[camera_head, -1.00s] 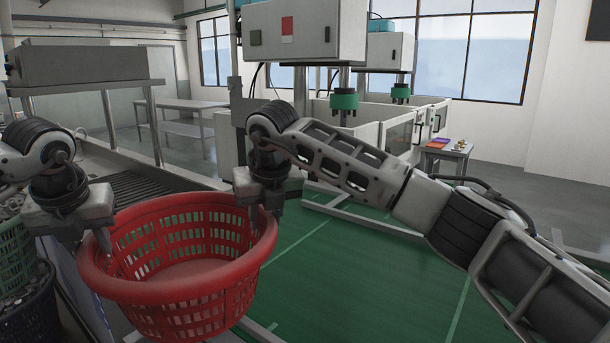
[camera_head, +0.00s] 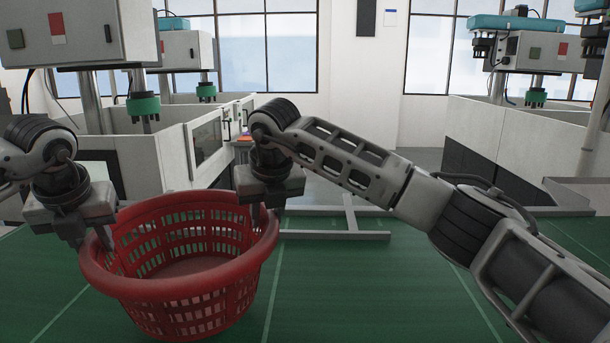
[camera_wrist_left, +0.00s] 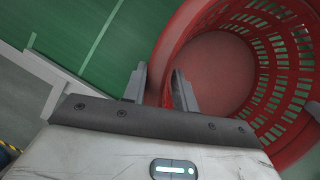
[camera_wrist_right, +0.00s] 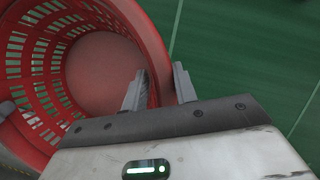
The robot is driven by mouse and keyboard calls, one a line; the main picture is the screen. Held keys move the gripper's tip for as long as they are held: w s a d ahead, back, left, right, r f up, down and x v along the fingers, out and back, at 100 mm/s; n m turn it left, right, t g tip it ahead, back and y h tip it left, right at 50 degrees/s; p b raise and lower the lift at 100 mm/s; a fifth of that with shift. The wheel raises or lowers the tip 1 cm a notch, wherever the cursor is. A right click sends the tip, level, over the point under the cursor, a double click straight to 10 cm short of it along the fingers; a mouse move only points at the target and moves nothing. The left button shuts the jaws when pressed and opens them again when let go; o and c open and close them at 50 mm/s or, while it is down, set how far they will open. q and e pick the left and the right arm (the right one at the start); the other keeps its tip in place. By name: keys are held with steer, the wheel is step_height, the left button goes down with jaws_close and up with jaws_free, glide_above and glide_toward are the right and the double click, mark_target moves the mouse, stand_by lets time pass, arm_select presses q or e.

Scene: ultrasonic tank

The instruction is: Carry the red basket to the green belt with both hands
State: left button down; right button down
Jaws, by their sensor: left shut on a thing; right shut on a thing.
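The red basket (camera_head: 185,292) is a round, slotted plastic tub, upright and empty, held in front of me above a green surface. My left gripper (camera_head: 95,240) is shut on the basket's rim at the left. My right gripper (camera_head: 264,214) is shut on the rim at the right. In the left wrist view the fingers (camera_wrist_left: 158,88) straddle the basket wall (camera_wrist_left: 185,40). In the right wrist view the fingers (camera_wrist_right: 160,88) also straddle the wall (camera_wrist_right: 140,25).
A grey metal frame (camera_head: 335,234) stands low beyond the basket. White machines stand at the left (camera_head: 130,155) and the right (camera_head: 510,135), with a gap between them.

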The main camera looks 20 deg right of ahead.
arm_select(q)
steer(key=shift+w+d, duration=0.1)
steer(key=shift+d, duration=0.3)
arm_select(e)
steer(key=shift+s+d, duration=0.1)
steer(key=shift+d, duration=0.4)
arm_select(q)
steer(key=shift+a, duration=0.1)
steer(key=shift+f, duration=0.15)
arm_select(e)
steer(key=shift+f, duration=0.15)
